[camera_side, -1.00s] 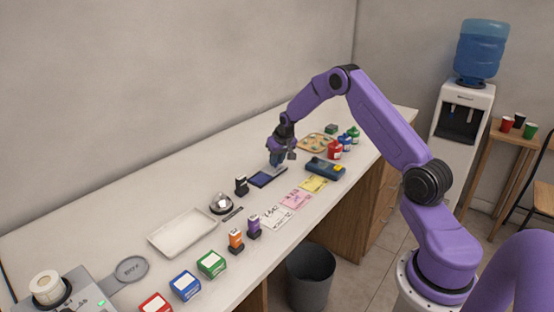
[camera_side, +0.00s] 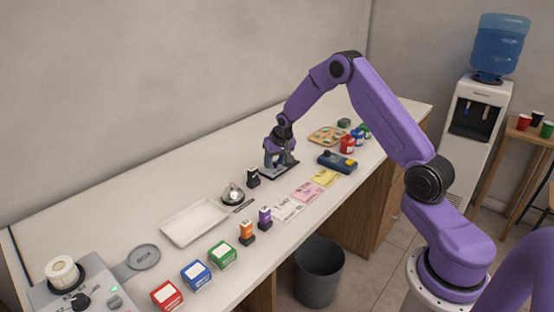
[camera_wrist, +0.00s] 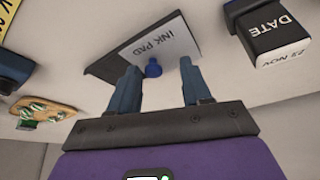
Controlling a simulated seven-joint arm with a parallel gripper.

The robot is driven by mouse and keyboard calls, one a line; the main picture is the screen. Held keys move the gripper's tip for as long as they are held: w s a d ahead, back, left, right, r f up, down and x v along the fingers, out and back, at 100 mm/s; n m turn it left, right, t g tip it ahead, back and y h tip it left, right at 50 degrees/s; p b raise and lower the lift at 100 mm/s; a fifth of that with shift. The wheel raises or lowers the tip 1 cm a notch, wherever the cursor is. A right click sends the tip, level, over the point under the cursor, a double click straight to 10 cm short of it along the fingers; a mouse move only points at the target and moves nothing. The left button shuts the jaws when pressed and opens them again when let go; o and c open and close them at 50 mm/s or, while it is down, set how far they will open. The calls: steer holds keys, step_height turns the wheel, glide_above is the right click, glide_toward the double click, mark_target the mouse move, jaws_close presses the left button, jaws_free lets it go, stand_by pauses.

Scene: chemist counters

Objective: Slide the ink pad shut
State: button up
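The ink pad (camera_side: 284,174) lies on the counter beneath my gripper (camera_side: 278,163), which partly hides it in the side view. In the wrist view its lid shows a pale label reading INK PAD (camera_wrist: 170,42) beside a dark strip. A small blue knob (camera_wrist: 153,69) stands at the lid's near edge. My gripper's fingers (camera_wrist: 160,78) are spread apart, one on each side of the knob, with visible gaps. I cannot tell whether a finger touches the lid. No blue inked face shows now.
A black date stamp (camera_side: 253,177) stands close left of the pad; it also shows in the wrist view (camera_wrist: 270,30). A bell (camera_side: 232,194), a dark blue device (camera_side: 337,162) and a tray of pieces (camera_side: 326,136) are nearby. Paper slips (camera_side: 307,191) lie in front.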

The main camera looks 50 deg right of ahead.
steer(key=shift+d, duration=0.2)
steer(key=shift+s+r, duration=0.15)
steer(key=shift+r, duration=0.4)
steer(key=v, duration=1.6)
steer(key=shift+s+a, duration=0.2)
steer(key=shift+a, duration=0.05)
steer(key=s+a+n+g+y, duration=0.1)
steer(key=s+a+n, duration=0.3)
steer(key=s+a, duration=0.45)
steer(key=s+a+n+y, duration=0.1)
steer(key=s+a+n, duration=0.4)
steer(key=a, duration=0.6)
steer(key=s+a+n+g, duration=0.2)
steer(key=s+n, duration=0.6)
steer(key=s, duration=1.6)
steer(key=shift+f+g, duration=0.4)
